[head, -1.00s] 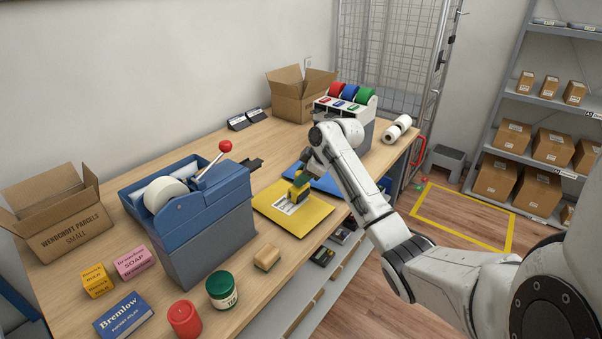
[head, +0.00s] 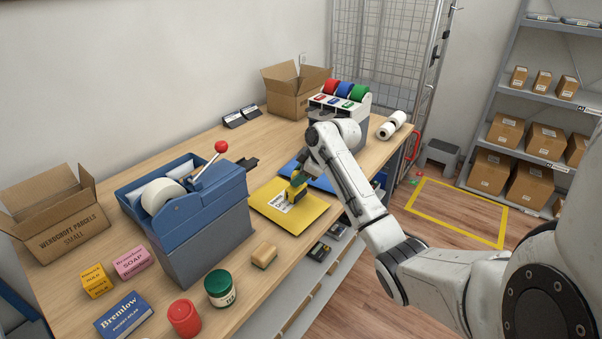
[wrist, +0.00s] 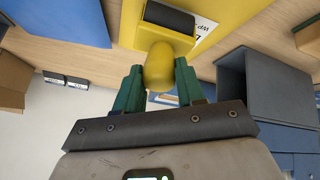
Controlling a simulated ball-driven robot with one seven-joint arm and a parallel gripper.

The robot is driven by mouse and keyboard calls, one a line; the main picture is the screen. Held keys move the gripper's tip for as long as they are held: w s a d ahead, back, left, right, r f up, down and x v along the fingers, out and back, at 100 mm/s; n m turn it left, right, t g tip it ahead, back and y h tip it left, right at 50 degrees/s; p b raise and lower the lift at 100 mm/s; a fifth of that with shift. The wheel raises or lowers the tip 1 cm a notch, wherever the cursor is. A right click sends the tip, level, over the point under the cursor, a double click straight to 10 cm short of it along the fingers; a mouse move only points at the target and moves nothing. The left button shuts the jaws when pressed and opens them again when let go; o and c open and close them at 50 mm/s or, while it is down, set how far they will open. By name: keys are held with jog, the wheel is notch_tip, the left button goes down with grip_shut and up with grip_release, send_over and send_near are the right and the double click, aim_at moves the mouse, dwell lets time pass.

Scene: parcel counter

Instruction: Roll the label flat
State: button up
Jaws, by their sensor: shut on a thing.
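My gripper (head: 298,181) has green fingers, shut on the yellow handle of a hand roller (head: 296,194). In the wrist view the roller's rounded yellow handle (wrist: 160,68) sits between the fingertips, with its dark roller (wrist: 170,18) beyond. The roller is over a yellow mailer (head: 305,222) lying on the counter. A white printed label (head: 279,203) on the mailer shows beside the roller, and part of it shows in the wrist view (wrist: 205,32). The roller and gripper hide some of the label. I cannot tell whether the roller touches it or whether its edges lie flat.
A blue mailer (head: 322,182) lies just behind the yellow one. A blue-grey tape dispenser (head: 195,215) with a red-knobbed lever stands left. Coloured tape rolls (head: 345,92) stand at the back.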

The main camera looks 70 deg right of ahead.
jog(key=shift+w+a+r+p, duration=0.15)
jog(key=shift+a+p, duration=0.25)
jog(key=shift+a, duration=0.45)
jog(key=shift+w+a+p, duration=0.3)
jog(key=shift+a+p, duration=0.15)
jog(key=shift+a, duration=0.4)
jog(key=shift+w+a+r+p, duration=0.15)
jog(key=shift+a+p, duration=0.25)
jog(key=shift+a, duration=0.45)
jog(key=shift+f, duration=0.55)
jog(key=shift+w+d+f+b, duration=0.15)
jog(key=shift+w+b, duration=0.35)
jog(key=shift+w, duration=0.35)
jog(key=shift+w, duration=0.1)
jog(key=shift+w+d+b, duration=0.15)
jog(key=shift+w+b, duration=0.15)
jog(key=shift+w, duration=0.4)
jog(key=shift+w+d+f+b, duration=0.1)
jog(key=shift+w+b, duration=0.1)
jog(key=shift+w, duration=0.25)
jog(key=shift+w+d+b, duration=0.1)
jog(key=shift+w+b, duration=0.05)
jog(key=shift+w, duration=0.25)
